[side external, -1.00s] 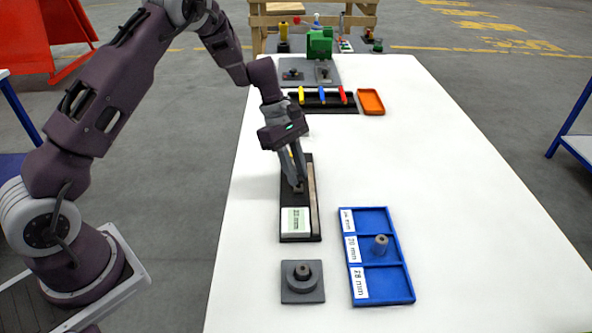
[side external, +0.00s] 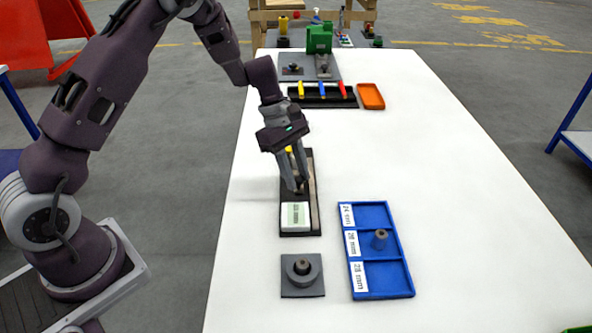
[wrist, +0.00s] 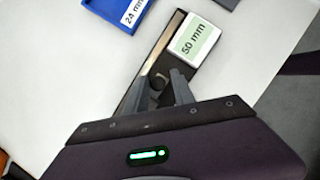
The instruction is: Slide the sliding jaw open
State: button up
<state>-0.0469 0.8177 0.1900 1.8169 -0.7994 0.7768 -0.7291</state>
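The black gauge base (side external: 284,228) lies lengthwise on the white table, with a tan strip along its right side. A white block with a green label (side external: 295,215) sits at its near end; in the wrist view the label (wrist: 194,39) reads 50 mm. My gripper (side external: 300,190) points down over the base, just beyond the block. In the wrist view my fingers (wrist: 160,80) are apart, one on each side of a dark round knob (wrist: 157,81). I cannot tell whether they touch it. The sliding jaw under the knob is mostly hidden by my fingers.
A grey plate (side external: 317,289) with a round part is nearest. A rack with coloured pieces (side external: 320,103) and an orange tray (side external: 371,96) lie farther back. The table's right side is clear.

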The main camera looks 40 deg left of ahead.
jog(key=s+r+m, duration=0.2)
jog(key=r, duration=0.6)
jog(key=s+r+m, duration=0.2)
jog(key=s+r, duration=0.1)
jog(key=r, duration=0.4)
jog(key=s+d+r+m+t+y, duration=0.1)
jog(key=s+r+m+t+y, duration=0.1)
jog(key=s+r+m, duration=0.55)
jog(key=s+a+m+t+y, duration=0.1)
jog(key=s+m, duration=0.5)
jog(key=s, duration=1)
jog(key=t+y, duration=0.1)
jog(key=t, duration=0.1)
jog(key=shift+a+r+t+y, duration=0.2)
jog(key=shift+r+t+y, duration=0.1)
